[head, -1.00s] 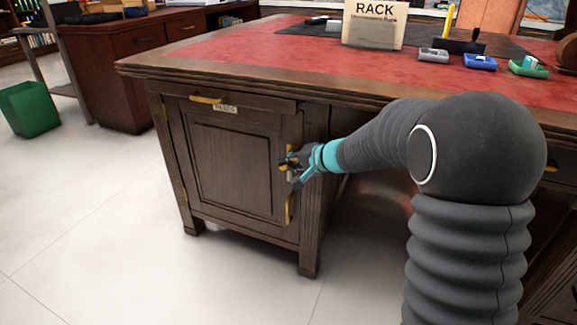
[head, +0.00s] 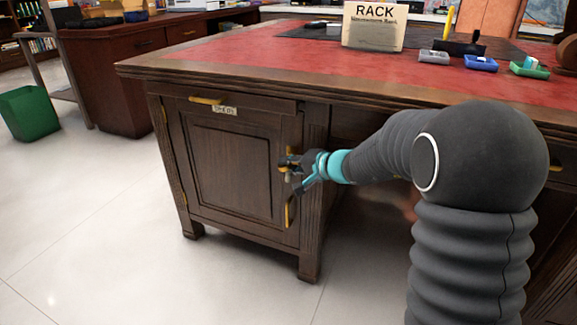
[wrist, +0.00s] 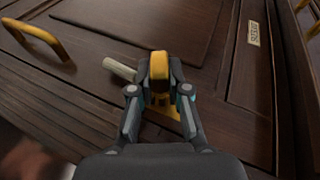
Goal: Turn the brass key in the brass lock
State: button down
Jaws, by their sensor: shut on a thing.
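The brass key's yellow head (wrist: 159,68) stands between my fingertips in the wrist view. My gripper (wrist: 160,91) is shut on it, one finger on each side. Part of the brass lock (wrist: 170,116) shows as a yellow patch on the wood, mostly hidden behind the fingers. The key's shaft and how far it sits in the lock are hidden. In the head view my gripper (head: 289,170) is at the right edge of the dark wooden cabinet door (head: 235,165), above the door's handle. The key is too small to make out there.
A brass handle (head: 290,211) is below my gripper, and it also shows in the wrist view (wrist: 40,38). A pale rod (wrist: 119,69) lies left of the key. A drawer handle (head: 206,100) is above the door. The floor in front is clear.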

jog(key=shift+t+y, duration=0.4)
jog(key=shift+y, duration=0.3)
jog(key=shift+f+m+t+y, duration=0.2)
jog(key=shift+m+t+y, duration=0.1)
jog(key=shift+y, duration=0.1)
jog(key=shift+r+t+y, duration=0.1)
jog(key=shift+t+y, duration=0.5)
jog(key=shift+y, duration=0.2)
jog(key=c, duration=1.1)
grip_release()
jog(key=shift+o, duration=0.2)
